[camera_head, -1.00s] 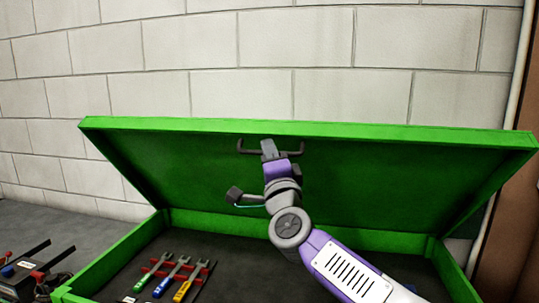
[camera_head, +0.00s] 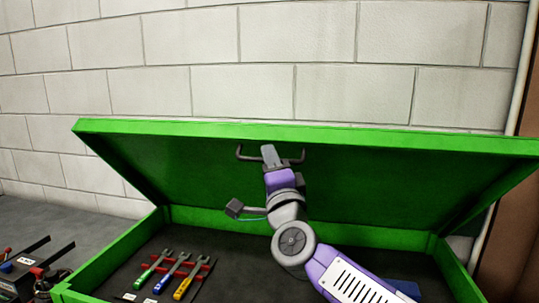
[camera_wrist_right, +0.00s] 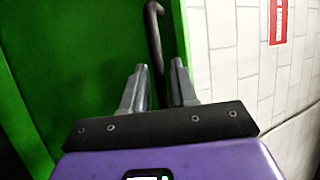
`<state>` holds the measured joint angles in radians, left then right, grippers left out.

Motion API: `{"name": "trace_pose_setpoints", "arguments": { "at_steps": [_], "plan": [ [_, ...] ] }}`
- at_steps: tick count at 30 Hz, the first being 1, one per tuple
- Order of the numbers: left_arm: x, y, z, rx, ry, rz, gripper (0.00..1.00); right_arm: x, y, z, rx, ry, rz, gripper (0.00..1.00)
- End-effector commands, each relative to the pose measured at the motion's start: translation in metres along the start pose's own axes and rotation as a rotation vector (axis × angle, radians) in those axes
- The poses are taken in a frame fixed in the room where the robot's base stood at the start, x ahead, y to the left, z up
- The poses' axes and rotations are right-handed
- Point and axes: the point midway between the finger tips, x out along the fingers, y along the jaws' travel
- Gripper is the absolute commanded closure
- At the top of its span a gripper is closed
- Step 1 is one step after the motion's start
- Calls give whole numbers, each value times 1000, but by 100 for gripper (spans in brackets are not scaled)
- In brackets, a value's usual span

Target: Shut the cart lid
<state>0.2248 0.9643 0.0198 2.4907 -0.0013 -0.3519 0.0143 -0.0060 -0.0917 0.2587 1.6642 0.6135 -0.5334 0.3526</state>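The green cart lid (camera_head: 400,190) stands partly open, tilted up over the green cart box (camera_head: 110,262). A dark bar handle (camera_head: 244,155) sits on the lid's inner face, below its top edge. My right gripper (camera_head: 269,152) is at the handle's middle. In the right wrist view its two fingers (camera_wrist_right: 158,85) stand on either side of the dark handle bar (camera_wrist_right: 154,35), with a narrow space between them. They appear closed around it; contact is hard to see. The lid's green face (camera_wrist_right: 90,50) fills the left there. My left gripper is out of view.
Several wrenches with coloured grips (camera_head: 163,280) lie in a red rack inside the box. Dark tools (camera_head: 30,268) lie on a grey surface at the left. A white block wall (camera_head: 300,60) stands close behind. A red sign (camera_wrist_right: 278,20) shows in the wrist view.

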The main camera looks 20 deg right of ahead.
Motion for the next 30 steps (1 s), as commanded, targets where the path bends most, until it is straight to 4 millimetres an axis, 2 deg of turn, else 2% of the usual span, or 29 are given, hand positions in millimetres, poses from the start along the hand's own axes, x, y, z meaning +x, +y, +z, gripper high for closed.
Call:
{"name": "trace_pose_setpoints", "arguments": {
  "at_steps": [1,9,22,30],
  "plan": [
    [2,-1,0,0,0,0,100,-10,-10,-8,1,19,-22,62],
    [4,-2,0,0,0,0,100,-38,-6,-7,2,19,-15,62],
    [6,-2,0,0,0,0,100,-43,-4,-7,2,18,-13,62],
    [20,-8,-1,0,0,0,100,-60,6,-7,2,18,-12,62]
  ]
}}
